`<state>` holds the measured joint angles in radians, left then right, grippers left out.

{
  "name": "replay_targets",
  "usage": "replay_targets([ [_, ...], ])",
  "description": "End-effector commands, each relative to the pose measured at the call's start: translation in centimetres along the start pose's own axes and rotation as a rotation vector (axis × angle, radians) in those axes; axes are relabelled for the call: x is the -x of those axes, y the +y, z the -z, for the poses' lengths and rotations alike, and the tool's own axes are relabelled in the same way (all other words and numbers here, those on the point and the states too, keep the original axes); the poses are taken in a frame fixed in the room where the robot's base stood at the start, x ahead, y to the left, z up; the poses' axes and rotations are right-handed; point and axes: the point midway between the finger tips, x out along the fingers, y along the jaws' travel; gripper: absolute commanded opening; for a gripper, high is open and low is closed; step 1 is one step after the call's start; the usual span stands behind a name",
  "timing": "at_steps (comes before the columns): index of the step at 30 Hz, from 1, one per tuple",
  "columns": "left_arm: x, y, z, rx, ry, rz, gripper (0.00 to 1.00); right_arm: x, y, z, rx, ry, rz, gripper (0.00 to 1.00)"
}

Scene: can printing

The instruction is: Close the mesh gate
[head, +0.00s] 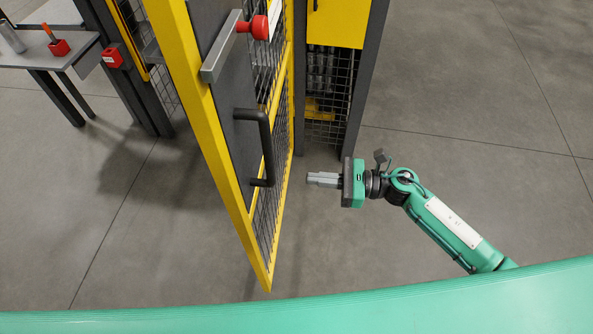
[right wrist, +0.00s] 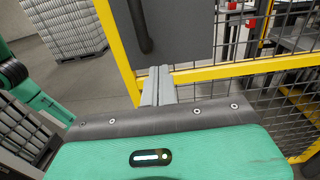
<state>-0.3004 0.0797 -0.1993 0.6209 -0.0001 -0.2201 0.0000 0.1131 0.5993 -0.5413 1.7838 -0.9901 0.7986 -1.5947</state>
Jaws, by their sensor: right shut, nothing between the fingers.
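The mesh gate (head: 228,150) has a yellow frame, a dark panel and wire mesh. It stands swung open toward me in the middle of the head view. A black handle (head: 266,146) is on its panel, with a grey latch bar and red knob (head: 252,27) above. My right gripper (head: 310,179) is shut and empty, to the right of the gate and a little right of the handle. In the right wrist view the closed fingers (right wrist: 158,86) point at the gate's yellow frame (right wrist: 122,50). I cannot tell whether they touch it. My left gripper is not in view.
A yellow and dark enclosure (head: 335,30) with mesh stands behind the gate. A grey table (head: 40,55) with a red holder (head: 59,47) is at the far left. A dark post (head: 130,85) carries a red box (head: 112,57). Floor left and right of the gate is clear.

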Motion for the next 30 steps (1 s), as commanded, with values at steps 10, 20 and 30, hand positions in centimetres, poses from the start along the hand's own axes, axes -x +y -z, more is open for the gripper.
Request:
replay_targets([
  [10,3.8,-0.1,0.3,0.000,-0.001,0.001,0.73,-7.0,-0.1,-0.7,-0.006,-0.004,0.003,0.00],
  [20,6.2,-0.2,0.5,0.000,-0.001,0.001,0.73,-11.8,-0.1,-0.3,-0.006,-0.002,0.004,0.00],
  [30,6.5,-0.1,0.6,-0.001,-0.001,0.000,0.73,-12.8,-0.2,0.0,-0.005,-0.001,0.004,0.00],
])
